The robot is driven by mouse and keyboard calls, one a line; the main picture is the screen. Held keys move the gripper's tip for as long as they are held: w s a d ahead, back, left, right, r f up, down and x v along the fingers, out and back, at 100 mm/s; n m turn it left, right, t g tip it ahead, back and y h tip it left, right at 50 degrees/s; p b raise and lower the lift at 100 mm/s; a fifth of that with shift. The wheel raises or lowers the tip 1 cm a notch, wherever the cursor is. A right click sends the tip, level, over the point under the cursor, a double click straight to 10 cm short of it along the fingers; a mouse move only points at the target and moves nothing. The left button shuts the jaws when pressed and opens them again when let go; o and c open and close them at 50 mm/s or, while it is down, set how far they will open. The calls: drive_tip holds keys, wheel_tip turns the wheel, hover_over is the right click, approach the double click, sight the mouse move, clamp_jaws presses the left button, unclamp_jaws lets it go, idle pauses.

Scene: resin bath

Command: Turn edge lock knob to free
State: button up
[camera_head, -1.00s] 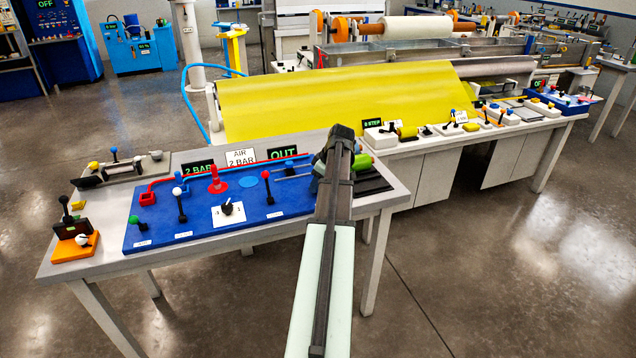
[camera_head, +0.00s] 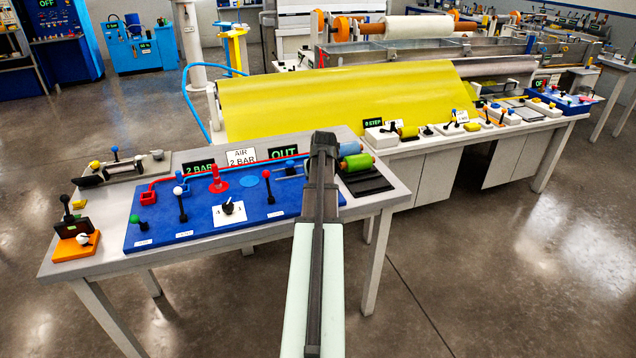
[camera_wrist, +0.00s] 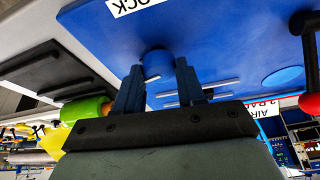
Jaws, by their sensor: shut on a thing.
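The edge lock knob (camera_wrist: 156,64) is a blue cylinder on the blue panel in the wrist view, beside a white label (camera_wrist: 130,5) ending in "OCK". My gripper (camera_wrist: 159,76) has one finger on each side of the knob and is shut on it. The knob's pointer and exact turn angle cannot be made out. In the head view my own arm covers the gripper and the knob at the right end of the blue panel (camera_head: 155,228).
The blue panel carries a black dial (camera_head: 228,207), a red knob (camera_head: 217,181) and several levers. Green and blue rolls (camera_head: 356,162) lie close to my arm's right side. Signs reading 2 BAR and OUT (camera_head: 283,152) stand behind. Floor to the right is clear.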

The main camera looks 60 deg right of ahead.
drive_tip(key=m+g, duration=0.1)
drive_tip(key=m, duration=0.2)
drive_tip(key=shift+w+m+h, duration=0.15)
drive_tip(key=shift+m+h, duration=0.15)
drive_tip(key=shift+h, duration=0.1)
drive_tip(key=shift+m+g, duration=0.9)
drive_tip(key=shift+m, duration=1)
drive_tip(key=o, duration=1)
drive_tip(key=shift+o, duration=0.2)
drive_tip(key=shift+a+r, duration=0.1)
drive_tip(key=v, duration=1.3)
drive_tip(key=shift+a+r, duration=0.15)
drive_tip(key=shift+r, duration=0.1)
drive_tip(key=shift+w, duration=0.1)
